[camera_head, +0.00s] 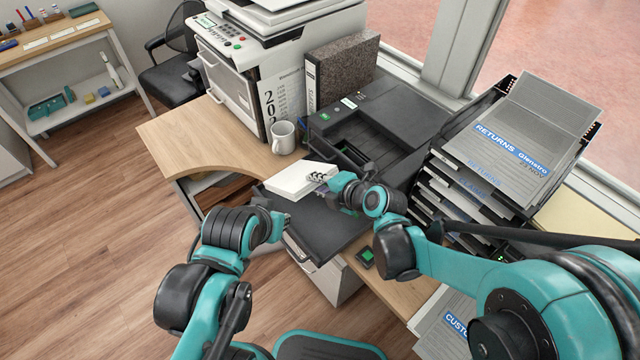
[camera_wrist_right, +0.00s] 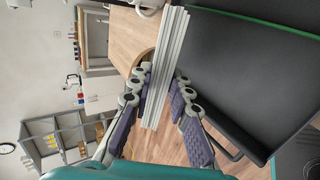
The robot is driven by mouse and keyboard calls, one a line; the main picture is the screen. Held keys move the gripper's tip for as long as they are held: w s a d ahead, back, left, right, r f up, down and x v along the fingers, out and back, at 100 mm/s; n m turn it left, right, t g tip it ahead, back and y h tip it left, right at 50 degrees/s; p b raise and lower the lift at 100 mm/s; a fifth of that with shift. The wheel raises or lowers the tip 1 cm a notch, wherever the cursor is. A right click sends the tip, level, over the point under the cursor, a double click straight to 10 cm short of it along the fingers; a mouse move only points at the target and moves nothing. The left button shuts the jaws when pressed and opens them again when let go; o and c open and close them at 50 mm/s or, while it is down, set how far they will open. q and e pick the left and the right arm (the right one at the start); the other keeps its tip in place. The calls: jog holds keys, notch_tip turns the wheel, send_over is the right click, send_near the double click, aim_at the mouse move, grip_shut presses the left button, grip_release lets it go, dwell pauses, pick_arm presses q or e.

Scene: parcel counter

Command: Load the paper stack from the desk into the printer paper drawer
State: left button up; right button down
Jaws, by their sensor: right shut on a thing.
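The white paper stack (camera_head: 292,181) is above a flat dark panel (camera_head: 325,232) at the desk's front edge. It also shows edge-on in the right wrist view (camera_wrist_right: 167,68). My right gripper (camera_head: 326,181) is shut on the stack's right end, with a finger on each side of it. The black printer (camera_head: 385,118) stands behind, with a recess in its front. Whether the dark panel is its pulled-out paper drawer, I cannot tell. My left gripper (camera_head: 282,224) is left of the panel, apart from the stack; its fingers are too small to read.
A white mug (camera_head: 283,137) stands left of the printer, beside a large copier (camera_head: 250,80) and a binder (camera_head: 340,70). A tall stack of trays (camera_head: 480,165) stands close on the right. The wooden desk (camera_head: 185,135) is clear at the left.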

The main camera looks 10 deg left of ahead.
jog(key=shift+w+a+f+b, duration=0.1)
jog(key=shift+f+b, duration=0.45)
jog(key=shift+f, duration=0.1)
jog(key=shift+w+a+f+b, duration=0.1)
jog(key=shift+a+f+b, duration=0.05)
jog(key=shift+f+b, duration=0.45)
jog(key=shift+w+a+f+b, duration=0.1)
jog(key=shift+f+b, duration=0.35)
jog(key=shift+f, duration=0.25)
jog(key=c, duration=1.3)
grip_release()
jog(key=shift+p+v, duration=1.85)
jog(key=shift+v, duration=1.7)
